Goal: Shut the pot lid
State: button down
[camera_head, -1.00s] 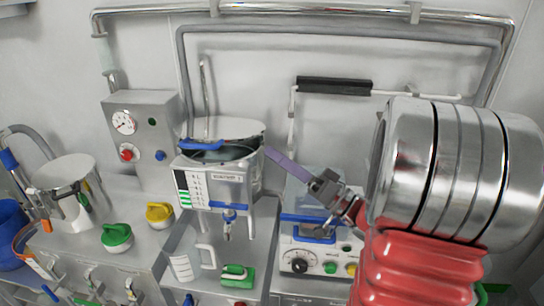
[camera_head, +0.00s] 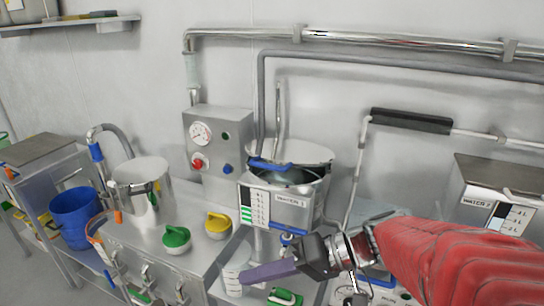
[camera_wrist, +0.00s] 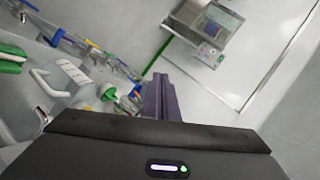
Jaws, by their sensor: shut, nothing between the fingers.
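The metal pot (camera_head: 288,207) stands behind the bench front with a level scale on its front. Its lid (camera_head: 305,152) is raised at the back, with a blue handle (camera_head: 270,164) at the front left of it. A dark opening shows beneath the lid, so the pot is open. My gripper (camera_head: 250,277), with purple fingers, is shut and empty. It is in front of and below the pot in the picture, pointing left, apart from the lid. In the wrist view the shut fingers (camera_wrist: 162,98) show, and I cannot make out the lid there.
A gauge box (camera_head: 212,140) is behind left of the pot. Green (camera_head: 176,239) and yellow (camera_head: 218,225) knobs stand on the left bench. A white measuring jug (camera_head: 234,276) is close to my fingers. A blue bucket (camera_head: 76,214) is at far left. Pipes run along the wall.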

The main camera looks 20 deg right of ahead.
jog(key=s+d+f+g+h, duration=0.2)
jog(key=s+f+h, duration=0.3)
jog(key=s+h, duration=0.2)
jog(key=w+d+r+t+h, duration=0.2)
jog(key=d+r+t+h, duration=0.1)
jog(key=d+r+h, duration=0.1)
jog(key=shift+d+m+t+h, duration=0.3)
jog(key=shift+d+m+h, duration=0.1)
jog(key=shift+d+h, duration=0.25)
jog(key=shift+f, duration=0.1)
